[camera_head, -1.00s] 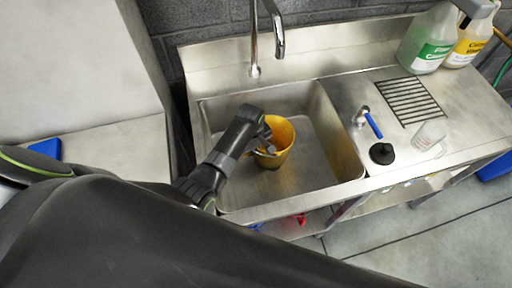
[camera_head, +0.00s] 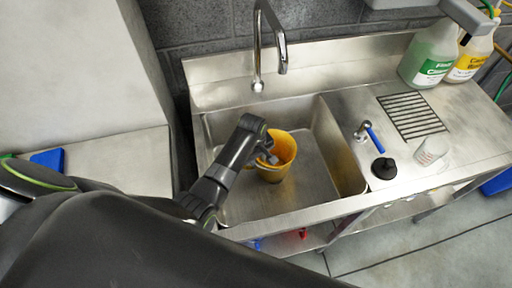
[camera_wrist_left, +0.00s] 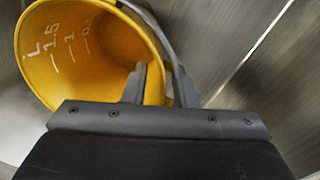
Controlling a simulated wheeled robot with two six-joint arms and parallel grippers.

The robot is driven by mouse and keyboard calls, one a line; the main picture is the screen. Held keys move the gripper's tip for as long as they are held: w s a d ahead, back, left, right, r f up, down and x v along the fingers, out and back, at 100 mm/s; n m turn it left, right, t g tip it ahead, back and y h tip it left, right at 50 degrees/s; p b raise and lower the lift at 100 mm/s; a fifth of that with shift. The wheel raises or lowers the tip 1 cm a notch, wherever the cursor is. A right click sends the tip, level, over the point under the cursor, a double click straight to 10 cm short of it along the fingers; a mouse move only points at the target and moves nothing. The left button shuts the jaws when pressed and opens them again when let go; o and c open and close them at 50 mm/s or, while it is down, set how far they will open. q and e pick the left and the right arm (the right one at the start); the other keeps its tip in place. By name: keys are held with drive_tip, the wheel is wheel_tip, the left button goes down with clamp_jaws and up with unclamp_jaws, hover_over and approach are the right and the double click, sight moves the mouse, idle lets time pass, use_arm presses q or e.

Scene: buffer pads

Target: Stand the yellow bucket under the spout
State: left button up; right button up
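The yellow bucket (camera_head: 287,148) stands in the sink basin, mouth up, as far as I can see. The spout (camera_head: 282,69) is the curved metal tap above the sink's back edge. The bucket appears below it and nearer the front. My left gripper (camera_head: 268,154) is at the bucket's left rim. In the left wrist view my left gripper (camera_wrist_left: 160,88) has its fingers apart, one over the bucket's inside and one outside. The bucket's wall (camera_wrist_left: 88,50) carries white level marks, and its grey handle (camera_wrist_left: 165,38) runs along the rim. My right gripper is not seen.
The steel sink basin (camera_head: 325,180) has bare floor right of the bucket. On the right counter are a blue-handled tap (camera_head: 375,138), a black stopper (camera_head: 384,168), a clear cup (camera_head: 432,150), a drain grate (camera_head: 411,115) and two bottles (camera_head: 430,55) at the back.

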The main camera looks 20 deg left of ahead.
use_arm(q)
wheel_tip(320, 180, up, 10)
drive_tip(key=shift+s+a, duration=0.3)
drive_tip(key=shift+s, duration=0.1)
idle(0.4)
